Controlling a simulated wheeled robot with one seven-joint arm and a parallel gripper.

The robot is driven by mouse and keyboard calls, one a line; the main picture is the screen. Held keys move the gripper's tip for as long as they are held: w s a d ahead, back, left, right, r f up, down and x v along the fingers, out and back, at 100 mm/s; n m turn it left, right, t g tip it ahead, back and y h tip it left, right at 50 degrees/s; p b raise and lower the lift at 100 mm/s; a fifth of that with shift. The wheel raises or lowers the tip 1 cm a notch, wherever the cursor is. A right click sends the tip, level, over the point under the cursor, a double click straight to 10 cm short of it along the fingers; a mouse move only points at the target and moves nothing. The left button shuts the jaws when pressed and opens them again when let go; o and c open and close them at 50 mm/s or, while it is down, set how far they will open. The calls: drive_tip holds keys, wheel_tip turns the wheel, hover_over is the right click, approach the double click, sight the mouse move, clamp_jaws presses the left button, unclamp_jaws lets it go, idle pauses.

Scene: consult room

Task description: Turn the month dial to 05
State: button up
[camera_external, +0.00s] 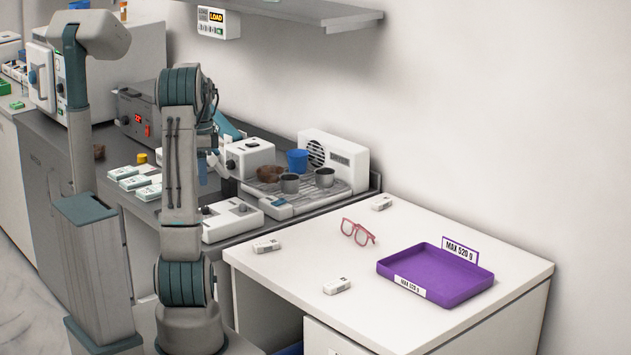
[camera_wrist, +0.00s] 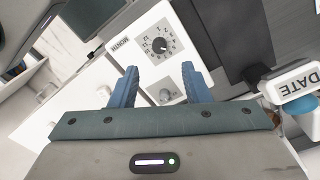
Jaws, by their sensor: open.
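The month dial (camera_wrist: 159,45) is a dark round knob on a white panel in the wrist view, with small numbers around it and a MONTH label (camera_wrist: 122,43) beside it. I cannot read which number it points to. My gripper (camera_wrist: 161,80) is open, its two blue fingers apart and nothing seen held between them. In that view the dial appears just beyond the fingertips, and I see no contact. In the external view my arm hides most of the gripper.
A DATE sign (camera_wrist: 298,84) shows at the right of the wrist view. In the external view, a low white box with knobs (camera_external: 232,219) and a taller white device (camera_external: 250,157) stand close together. Cups sit on a grey tray (camera_external: 312,203). A purple tray (camera_external: 440,279) is on the white desk.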

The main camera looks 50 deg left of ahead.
wheel_tip(320, 180, up, 6)
drive_tip(key=shift+a+f, duration=0.1)
drive_tip(key=shift+f, duration=0.15)
drive_tip(key=shift+w, duration=0.1)
idle(0.4)
